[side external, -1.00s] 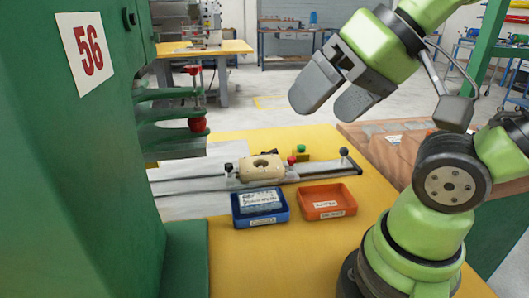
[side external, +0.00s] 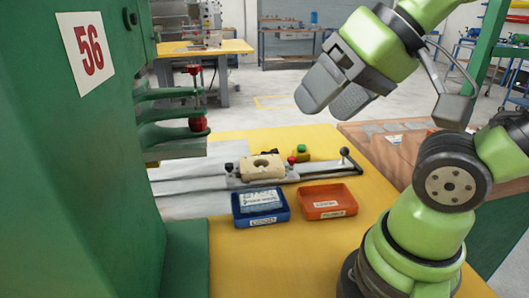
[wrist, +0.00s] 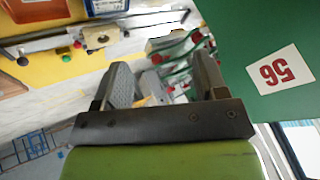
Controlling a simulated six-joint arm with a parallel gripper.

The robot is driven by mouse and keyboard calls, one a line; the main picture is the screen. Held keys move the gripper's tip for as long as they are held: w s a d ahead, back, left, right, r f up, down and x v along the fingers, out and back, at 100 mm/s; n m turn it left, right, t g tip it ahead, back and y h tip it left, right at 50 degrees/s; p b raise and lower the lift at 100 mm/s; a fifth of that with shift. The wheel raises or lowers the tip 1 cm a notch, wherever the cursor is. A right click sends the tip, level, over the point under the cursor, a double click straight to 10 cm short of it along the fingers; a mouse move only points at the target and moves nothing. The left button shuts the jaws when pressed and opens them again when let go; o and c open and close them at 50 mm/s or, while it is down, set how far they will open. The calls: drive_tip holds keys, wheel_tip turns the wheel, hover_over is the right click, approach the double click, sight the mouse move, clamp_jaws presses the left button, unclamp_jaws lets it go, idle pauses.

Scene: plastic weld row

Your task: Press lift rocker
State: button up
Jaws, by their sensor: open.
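My gripper (side external: 323,106) is open and empty, high above the yellow table, to the right of the green machine (side external: 60,190). In the wrist view its two fingers (wrist: 160,72) are spread with nothing between them. I cannot pick out a lift rocker for certain. A small dark fitting (side external: 131,18), too small to read, sits on the machine's side near the top, well apart from my gripper. A yellow box with a green button (side external: 302,152) sits on the table behind the slide.
A beige block (side external: 262,168) sits on the metal slide (side external: 318,169), which has a black-knobbed handle. A blue tray (side external: 260,219) and an orange tray (side external: 328,212) stand in front. Green arms with red knobs (side external: 197,124) jut from the machine. The air around my gripper is free.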

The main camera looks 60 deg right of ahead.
drive_tip(key=shift+m+g+h, duration=0.4)
drive_tip(key=shift+m+h, duration=0.1)
drive_tip(key=shift+h, duration=0.2)
drive_tip(key=w+d, duration=0.1)
drive_tip(key=w, duration=0.1)
drive_tip(key=w+d+r, duration=0.1)
drive_tip(key=w, duration=0.1)
drive_tip(key=w+d+r, duration=0.1)
drive_tip(key=w, duration=0.1)
drive_tip(key=shift+w+r, duration=0.1)
drive_tip(key=shift+w, duration=0.15)
clamp_jaws()
drive_tip(key=w+d+f+m+g+h, duration=0.2)
drive_tip(key=w+d, duration=0.6)
drive_tip(key=w, duration=0.4)
drive_tip(key=w+d+f+m+g, duration=0.1)
drive_tip(key=w+d+f, duration=0.2)
drive_tip(key=d+f, duration=0.4)
drive_tip(key=w+d+f+m+g+h, duration=0.1)
drive_tip(key=w+d+f, duration=0.3)
drive_tip(key=d+f, duration=0.3)
drive_tip(key=shift+d+g+h, duration=0.15)
drive_tip(key=shift+g+h, duration=0.15)
drive_tip(key=shift+g, duration=0.1)
